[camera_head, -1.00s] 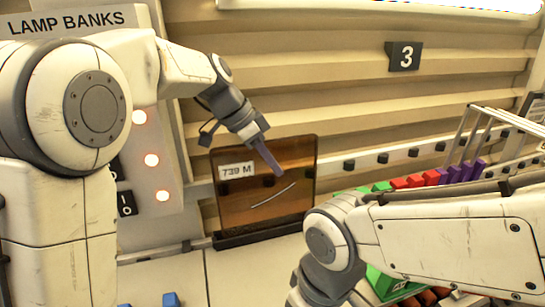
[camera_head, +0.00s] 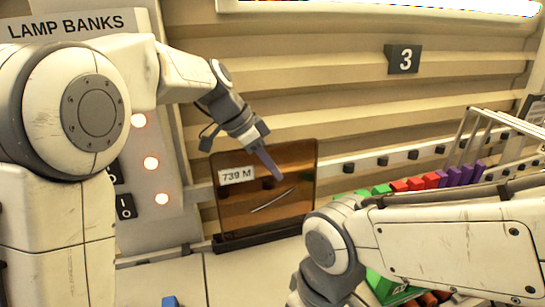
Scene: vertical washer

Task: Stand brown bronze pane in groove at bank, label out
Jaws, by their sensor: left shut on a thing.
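The brown bronze pane (camera_head: 229,207) is a see-through sheet with a white label reading "739 M" (camera_head: 237,175) facing me. It stands nearly upright, its lower edge at a dark grooved bar (camera_head: 262,238) by the wall. Whether that edge is fully seated in the groove is hard to tell. My left gripper (camera_head: 271,166) comes down from the upper left and is shut on the pane near the middle of its top edge; a purple-grey finger lies over the front face. My right arm crosses the lower right; its gripper is out of view.
The lamp bank panel (camera_head: 143,240) with lit lamps and switches stands left. A "3" sign (camera_head: 404,59) is on the ribbed wall. Green, red (camera_head: 416,182) and purple (camera_head: 460,175) pieces line the right, beside a wire rack (camera_head: 490,125). A blue piece (camera_head: 170,301) is at the bottom edge.

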